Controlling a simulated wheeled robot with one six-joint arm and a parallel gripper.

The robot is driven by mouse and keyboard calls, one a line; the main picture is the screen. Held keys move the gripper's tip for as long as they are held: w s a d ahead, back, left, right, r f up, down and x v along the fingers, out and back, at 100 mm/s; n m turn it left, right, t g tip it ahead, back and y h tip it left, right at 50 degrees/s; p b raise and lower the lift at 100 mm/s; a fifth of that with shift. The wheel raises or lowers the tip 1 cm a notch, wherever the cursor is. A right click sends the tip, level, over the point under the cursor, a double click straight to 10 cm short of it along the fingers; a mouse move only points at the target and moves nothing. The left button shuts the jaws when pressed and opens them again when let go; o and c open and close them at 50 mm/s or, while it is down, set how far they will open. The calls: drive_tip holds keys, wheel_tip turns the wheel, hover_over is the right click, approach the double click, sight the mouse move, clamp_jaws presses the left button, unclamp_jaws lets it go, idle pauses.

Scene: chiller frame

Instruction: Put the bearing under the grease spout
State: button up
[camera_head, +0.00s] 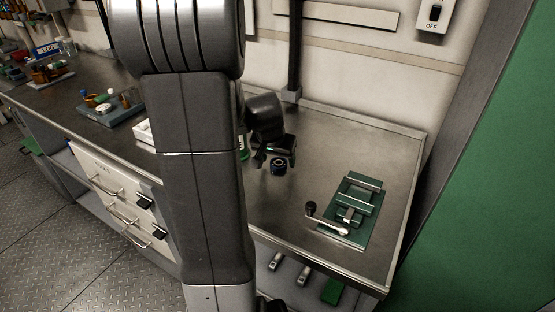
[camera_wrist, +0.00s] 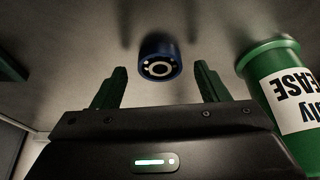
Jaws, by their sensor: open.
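The bearing (camera_head: 278,167) is a small dark blue ring on the metal bench, just in front of my gripper (camera_head: 275,157). In the wrist view, the bearing (camera_wrist: 158,58) shows its blue outer wall and pale inner ring. It is between and a little beyond the open green fingers of my gripper (camera_wrist: 160,72), with gaps on both sides. A green grease container (camera_wrist: 285,88) with a white label, upside down in this view, stands beside the right finger. A sliver of this green container (camera_head: 243,145) shows in the head view, mostly hidden by my arm. I cannot make out a spout.
A green vise-like fixture (camera_head: 352,205) with a handle sits at the bench's right. A dark post (camera_head: 295,50) stands at the back. A tray of small parts (camera_head: 110,108) lies on the left. Bare bench lies between bearing and fixture.

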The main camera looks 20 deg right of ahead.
drive_tip(key=v, duration=1.1)
drive_tip(key=shift+a, duration=0.1)
drive_tip(key=x, duration=1.2)
drive_tip(key=shift+f, duration=0.2)
drive_tip(key=shift+w+r, duration=0.1)
drive_tip(key=shift+r, duration=1.3)
drive_tip(key=shift+f, duration=0.1)
